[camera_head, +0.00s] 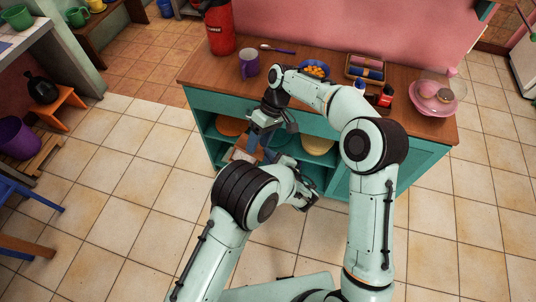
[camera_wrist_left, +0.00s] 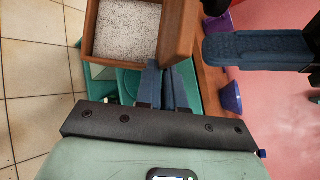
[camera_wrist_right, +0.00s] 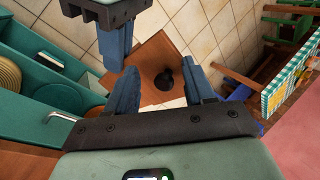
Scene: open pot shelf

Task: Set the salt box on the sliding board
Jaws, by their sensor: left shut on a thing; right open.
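The salt box (camera_wrist_left: 127,28) is an open wooden box with speckled white salt inside, at the top of the left wrist view. In the head view it shows partly (camera_head: 241,154), in front of the open shelf. My left gripper (camera_wrist_left: 163,66) is shut on the box's near wall and holds it off the floor. My right gripper (camera_wrist_right: 160,90) is open, its fingers apart, close above the left gripper and near the counter edge. A brown face with a dark shape lies beyond it; I cannot tell what it is. I cannot make out the sliding board; a silver handle (camera_wrist_right: 61,116) shows by the teal cabinet.
The tiled floor in front is clear.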

